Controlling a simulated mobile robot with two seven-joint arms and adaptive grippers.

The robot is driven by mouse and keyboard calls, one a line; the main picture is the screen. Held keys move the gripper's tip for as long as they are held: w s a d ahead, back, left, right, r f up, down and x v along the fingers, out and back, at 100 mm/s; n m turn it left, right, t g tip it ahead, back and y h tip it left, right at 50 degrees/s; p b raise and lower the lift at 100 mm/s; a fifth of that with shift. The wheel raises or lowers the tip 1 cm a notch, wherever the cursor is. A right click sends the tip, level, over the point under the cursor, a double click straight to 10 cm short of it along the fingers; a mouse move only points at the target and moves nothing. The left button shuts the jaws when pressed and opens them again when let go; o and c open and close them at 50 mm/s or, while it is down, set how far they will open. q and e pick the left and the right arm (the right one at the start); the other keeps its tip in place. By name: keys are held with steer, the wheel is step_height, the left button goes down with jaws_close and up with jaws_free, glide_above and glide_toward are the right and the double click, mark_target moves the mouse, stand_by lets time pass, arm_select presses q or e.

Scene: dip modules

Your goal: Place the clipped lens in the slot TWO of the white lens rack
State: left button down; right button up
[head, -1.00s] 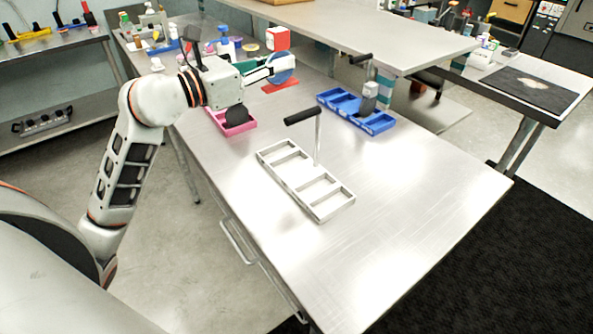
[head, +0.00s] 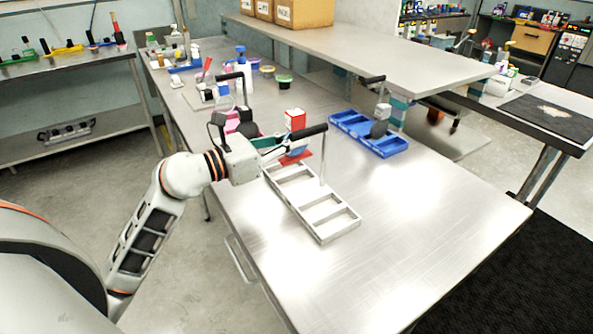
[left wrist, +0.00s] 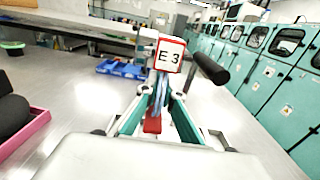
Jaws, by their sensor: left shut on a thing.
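My left gripper (head: 278,149) is shut on the clipped lens (head: 297,152), a round bluish disc with a red-and-white tag block on top. In the left wrist view the tag reads "E 3" and the lens (left wrist: 160,95) stands edge-on between the green fingers (left wrist: 157,118). A red piece shows below the lens. The white lens rack (head: 345,232) lies on the table, with open compartments and a black-topped handle. In the head view the lens overlaps the rack's far end; its height above it is hard to judge. Slot numbers are not readable. My right gripper is not in view.
A blue rack (head: 395,148) holding a dark disc stands behind, right of the white rack. A pink rack (left wrist: 30,135) with dark discs is to the left. The white rack's handle (head: 322,160) stands up beside the held lens. The table's right front is clear.

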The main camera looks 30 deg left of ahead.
arm_select(q)
steer(key=shift+f, duration=1.25)
step_height(320, 180, down, 4)
steer(key=shift+f+b, duration=0.15)
steer(key=shift+b, duration=0.75)
steer(key=shift+f, duration=0.55)
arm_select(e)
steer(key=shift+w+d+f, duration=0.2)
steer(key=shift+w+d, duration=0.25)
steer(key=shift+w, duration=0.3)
